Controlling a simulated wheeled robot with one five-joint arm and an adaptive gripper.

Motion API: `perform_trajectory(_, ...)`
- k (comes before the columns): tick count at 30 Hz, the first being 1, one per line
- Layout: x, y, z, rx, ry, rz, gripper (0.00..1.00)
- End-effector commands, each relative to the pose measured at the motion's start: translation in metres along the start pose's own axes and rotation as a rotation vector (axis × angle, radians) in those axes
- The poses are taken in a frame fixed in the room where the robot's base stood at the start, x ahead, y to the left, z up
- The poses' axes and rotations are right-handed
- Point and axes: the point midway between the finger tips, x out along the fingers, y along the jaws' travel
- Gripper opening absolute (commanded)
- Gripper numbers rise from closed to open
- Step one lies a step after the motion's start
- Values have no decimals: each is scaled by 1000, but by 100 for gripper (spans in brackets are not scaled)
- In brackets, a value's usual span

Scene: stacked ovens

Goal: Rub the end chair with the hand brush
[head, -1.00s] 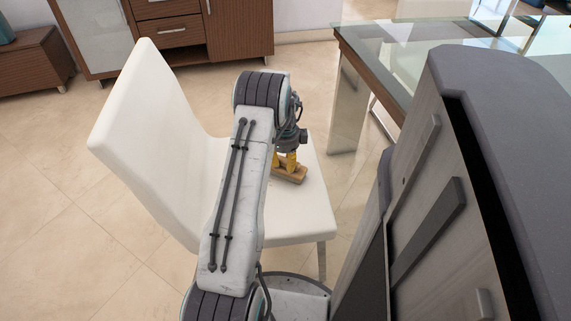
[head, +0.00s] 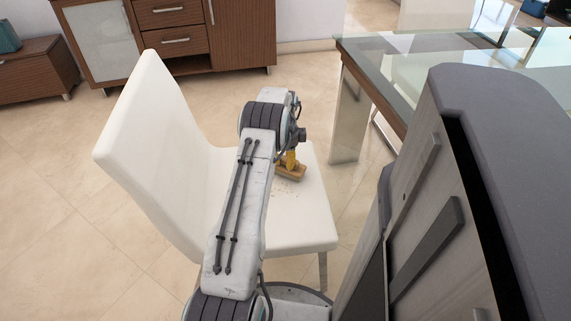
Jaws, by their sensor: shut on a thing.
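The white end chair (head: 160,150) stands in front of me, with its back on the left and its seat (head: 305,225) on the right. My gripper (head: 290,163) has yellow fingers and is over the right part of the seat, shut on the wooden hand brush (head: 290,173). The brush is at the seat surface and looks to be touching it. Its bristles are hidden. Small tan specks show on the seat just below the brush. My arm hides the middle of the seat.
A glass-topped table with a wooden edge (head: 375,90) and a shiny leg (head: 348,120) stands to the right behind the chair. A brown cabinet (head: 240,35) and a low brown unit (head: 35,70) are at the back. Tiled floor (head: 60,200) is clear at the left.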

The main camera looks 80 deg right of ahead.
Motion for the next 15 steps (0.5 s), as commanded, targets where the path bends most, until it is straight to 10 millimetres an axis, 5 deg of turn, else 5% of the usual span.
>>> perform_trajectory(15,2,-2,13,-3,0,2,2)
